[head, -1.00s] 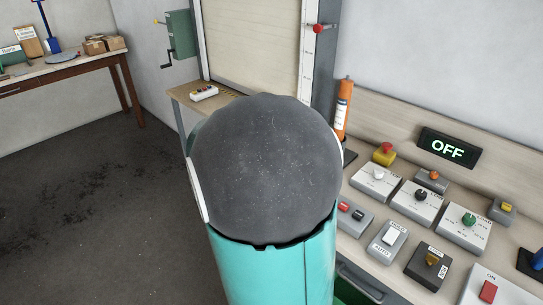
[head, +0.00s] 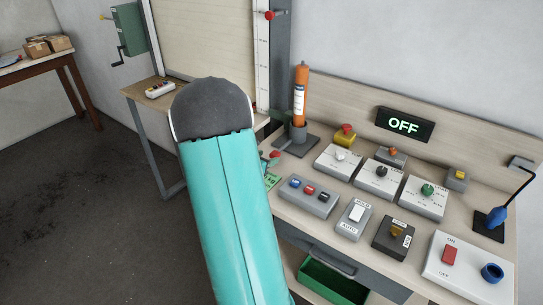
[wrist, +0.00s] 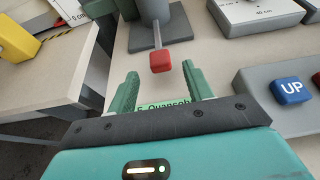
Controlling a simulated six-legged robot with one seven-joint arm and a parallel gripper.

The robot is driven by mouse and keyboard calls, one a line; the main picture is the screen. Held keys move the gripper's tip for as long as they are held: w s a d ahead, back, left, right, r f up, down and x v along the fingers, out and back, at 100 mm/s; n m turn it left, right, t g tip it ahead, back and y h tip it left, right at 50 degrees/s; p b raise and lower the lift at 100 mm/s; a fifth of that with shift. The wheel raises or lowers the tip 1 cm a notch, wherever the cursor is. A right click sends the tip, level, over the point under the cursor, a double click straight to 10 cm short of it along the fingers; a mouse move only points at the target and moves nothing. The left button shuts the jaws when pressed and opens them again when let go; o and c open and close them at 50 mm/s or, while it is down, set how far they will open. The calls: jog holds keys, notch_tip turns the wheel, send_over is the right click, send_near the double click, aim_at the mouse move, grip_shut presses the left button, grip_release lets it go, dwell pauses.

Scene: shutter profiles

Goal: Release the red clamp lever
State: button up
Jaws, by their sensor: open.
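The red clamp lever (wrist: 161,62) shows in the wrist view as a red block on a thin grey rod. The rod runs to a grey post (wrist: 153,10) on a dark base. In the head view a small red tip (head: 275,154) shows beside the base of the stand holding an orange tube (head: 300,91). My gripper (wrist: 161,76) is open, with its green fingers apart. The red block appears between and just beyond the fingertips, with gaps on both sides. I cannot tell its exact depth. My arm hides most of my gripper in the head view.
Several button and dial boxes fill the bench to the right, including a three-button box (head: 307,197) and an UP button (wrist: 291,89). A sign (head: 404,124) reads OFF. A green bin (head: 332,283) sits below. A green label (wrist: 163,106) lies beneath my fingers.

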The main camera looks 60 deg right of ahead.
aim_at(273, 155)
jog(key=x, duration=0.4)
grip_shut()
